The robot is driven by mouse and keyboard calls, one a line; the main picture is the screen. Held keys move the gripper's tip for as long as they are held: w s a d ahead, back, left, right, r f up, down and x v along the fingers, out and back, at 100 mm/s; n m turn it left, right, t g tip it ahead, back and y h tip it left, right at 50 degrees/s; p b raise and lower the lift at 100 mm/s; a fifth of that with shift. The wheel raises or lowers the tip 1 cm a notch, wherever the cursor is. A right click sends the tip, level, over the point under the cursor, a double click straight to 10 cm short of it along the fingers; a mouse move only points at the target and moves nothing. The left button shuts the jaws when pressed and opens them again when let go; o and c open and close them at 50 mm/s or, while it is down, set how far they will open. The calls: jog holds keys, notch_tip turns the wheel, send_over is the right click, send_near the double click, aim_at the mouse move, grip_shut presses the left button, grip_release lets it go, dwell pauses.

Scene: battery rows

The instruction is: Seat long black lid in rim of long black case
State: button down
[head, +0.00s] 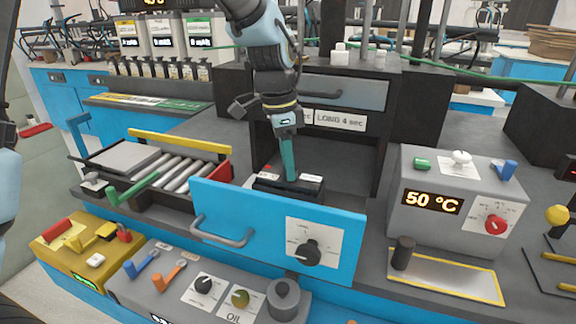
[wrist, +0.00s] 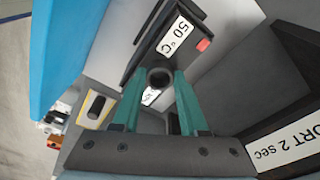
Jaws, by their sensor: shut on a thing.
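My gripper (head: 289,178) points down with its teal fingers shut on a round dark knob, which shows between the fingertips in the wrist view (wrist: 160,78). The knob appears to belong to the long black lid (wrist: 150,52). A white "50 °C" label and a small red square show beside the knob. In the head view a long black body, which looks like the long black case (head: 312,190), lies under the fingertips behind the blue front panel. Lid and case are hard to tell apart, and I cannot tell whether the lid sits in the rim.
The blue panel (head: 235,208) with handle and dial stands in front of the case. A dark press housing marked "LONG 4 sec" (head: 340,120) stands close behind. A grey "50 °C" box (head: 455,225) is at right, and a roller tray (head: 185,172) at left.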

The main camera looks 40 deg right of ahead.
jog(key=shift+a+f, duration=0.1)
jog(key=shift+f, duration=0.75)
jog(key=shift+c, duration=2.2)
grip_release()
jog(key=shift+r, duration=0.15)
